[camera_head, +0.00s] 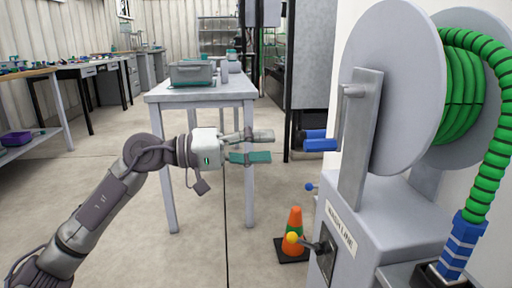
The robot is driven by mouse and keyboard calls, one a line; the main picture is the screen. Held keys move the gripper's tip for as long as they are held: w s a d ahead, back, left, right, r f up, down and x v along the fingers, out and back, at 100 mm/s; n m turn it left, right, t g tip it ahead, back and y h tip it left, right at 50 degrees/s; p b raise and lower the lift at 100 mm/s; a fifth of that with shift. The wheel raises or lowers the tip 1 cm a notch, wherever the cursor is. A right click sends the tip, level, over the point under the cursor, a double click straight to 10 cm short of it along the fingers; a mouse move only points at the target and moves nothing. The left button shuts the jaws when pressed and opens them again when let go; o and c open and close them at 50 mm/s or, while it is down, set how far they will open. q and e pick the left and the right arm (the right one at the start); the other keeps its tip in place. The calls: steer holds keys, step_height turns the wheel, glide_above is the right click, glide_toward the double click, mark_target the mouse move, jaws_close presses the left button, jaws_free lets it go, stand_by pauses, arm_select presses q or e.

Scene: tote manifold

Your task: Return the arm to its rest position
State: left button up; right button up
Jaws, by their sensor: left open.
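My left arm comes in from the lower left in the head view and reaches toward the middle. My left gripper (253,146) is open and empty, with its two fingers pointing right. It is in front of a grey table (190,97) and to the left of the blue-handled parts of a machine. Nothing is between the fingers. My right gripper does not show.
A hose reel (390,90) with a green hose (460,95) stands on a grey cabinet (370,235) at the right. Blue handles (320,145) stick out toward my gripper. An orange cone (295,225) stands on the floor. A grey tote (190,74) is on the table.

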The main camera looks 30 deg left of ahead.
arm_select(q)
steer(key=shift+s+a, duration=0.25)
steer(key=shift+a, duration=0.15)
steer(key=shift+r, duration=0.1)
